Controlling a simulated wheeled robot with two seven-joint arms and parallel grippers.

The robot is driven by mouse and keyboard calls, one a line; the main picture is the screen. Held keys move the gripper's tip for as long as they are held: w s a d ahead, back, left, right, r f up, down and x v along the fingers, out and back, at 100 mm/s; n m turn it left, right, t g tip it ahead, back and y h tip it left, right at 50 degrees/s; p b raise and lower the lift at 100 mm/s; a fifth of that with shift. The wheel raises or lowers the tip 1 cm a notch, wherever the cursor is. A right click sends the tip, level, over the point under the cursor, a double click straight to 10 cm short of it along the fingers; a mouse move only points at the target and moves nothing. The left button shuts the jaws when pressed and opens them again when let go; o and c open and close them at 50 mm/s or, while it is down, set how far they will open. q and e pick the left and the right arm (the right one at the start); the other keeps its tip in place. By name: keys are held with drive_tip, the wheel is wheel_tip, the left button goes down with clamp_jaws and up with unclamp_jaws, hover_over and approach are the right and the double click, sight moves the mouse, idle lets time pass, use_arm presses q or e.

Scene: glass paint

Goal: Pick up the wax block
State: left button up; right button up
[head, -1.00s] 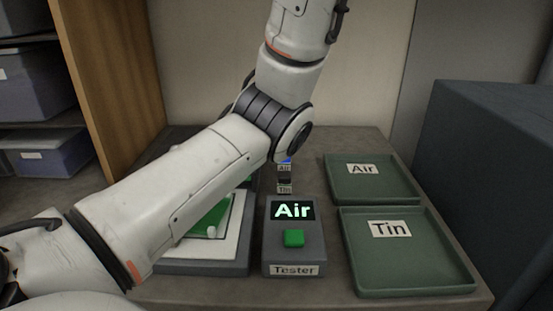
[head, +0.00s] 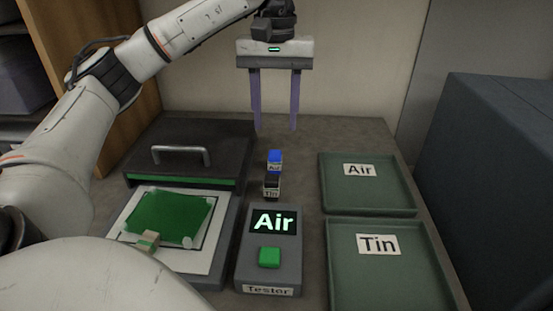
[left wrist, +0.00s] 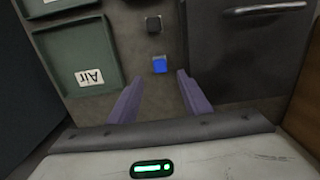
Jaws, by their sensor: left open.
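A small beige block with a green face (head: 148,240), which looks like the wax block, rests at the front edge of a green pane (head: 170,217) on a white board. My left gripper (head: 274,128) is open and empty, pointing down above the back of the table, well away from that block. In the left wrist view its fingers (left wrist: 159,78) are spread with nothing between them. A blue-topped block (head: 275,158) labelled Air and a black-topped block (head: 272,185) labelled Tin stand in front of it. My right gripper is not in view.
A grey tester (head: 285,262) with a green button reads "Air". Two green trays, Air (head: 335,193) and Tin (head: 400,270), lie at the right. A dark lid or box with a metal handle (head: 180,152) stands behind the pane. A dark blue box (head: 490,170) stands further right.

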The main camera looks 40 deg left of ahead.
sight(275, 152)
use_arm(q)
wheel_tip(275, 152, down, 4)
drive_tip(key=shift+r+b, duration=0.1)
drive_tip(key=shift+b, duration=0.35)
drive_tip(key=shift+s+f+p, duration=0.1)
drive_tip(key=shift+f+p, duration=0.3)
drive_tip(key=shift+f, duration=2.35)
drive_tip(key=shift+c, duration=0.5)
clamp_jaws()
